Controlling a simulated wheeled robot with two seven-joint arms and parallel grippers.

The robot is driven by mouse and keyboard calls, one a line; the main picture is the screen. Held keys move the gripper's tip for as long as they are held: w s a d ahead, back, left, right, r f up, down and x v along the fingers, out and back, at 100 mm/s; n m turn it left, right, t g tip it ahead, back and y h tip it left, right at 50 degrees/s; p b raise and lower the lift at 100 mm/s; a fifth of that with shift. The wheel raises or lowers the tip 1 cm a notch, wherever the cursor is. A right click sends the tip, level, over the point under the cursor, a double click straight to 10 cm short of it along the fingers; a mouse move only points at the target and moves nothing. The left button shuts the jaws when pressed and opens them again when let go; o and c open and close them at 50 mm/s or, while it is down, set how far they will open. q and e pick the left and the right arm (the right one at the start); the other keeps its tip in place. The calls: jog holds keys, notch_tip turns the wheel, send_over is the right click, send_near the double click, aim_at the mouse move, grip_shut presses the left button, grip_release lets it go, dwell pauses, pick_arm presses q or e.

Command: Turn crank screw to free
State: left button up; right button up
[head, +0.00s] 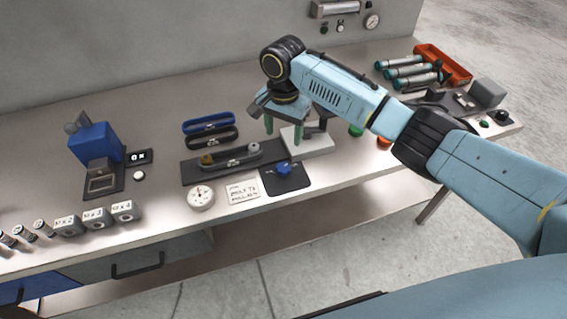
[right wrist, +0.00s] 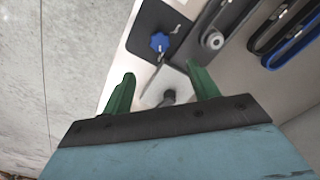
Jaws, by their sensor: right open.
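My right gripper (head: 283,132) is open, with its green fingers pointing down over a white base plate (head: 318,146). In the right wrist view the open fingers (right wrist: 160,76) frame a dark upright post (right wrist: 168,97) standing on the white plate (right wrist: 150,98), with nothing gripped. In the head view the gripper partly hides the post. A blue star-shaped knob (head: 284,169) sits on a black mat (head: 296,183); it also shows in the right wrist view (right wrist: 160,42), beyond the fingertips. I cannot tell which part is the crank screw. My left gripper is out of view.
A dial (head: 201,196) and a label card (head: 243,191) stand near the front edge.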

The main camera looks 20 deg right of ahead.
aim_at(283, 167)
notch_tip(283, 167, down, 13)
jog(key=shift+f+b, duration=0.1)
jog(key=shift+b, duration=0.7)
jog(key=c, duration=1)
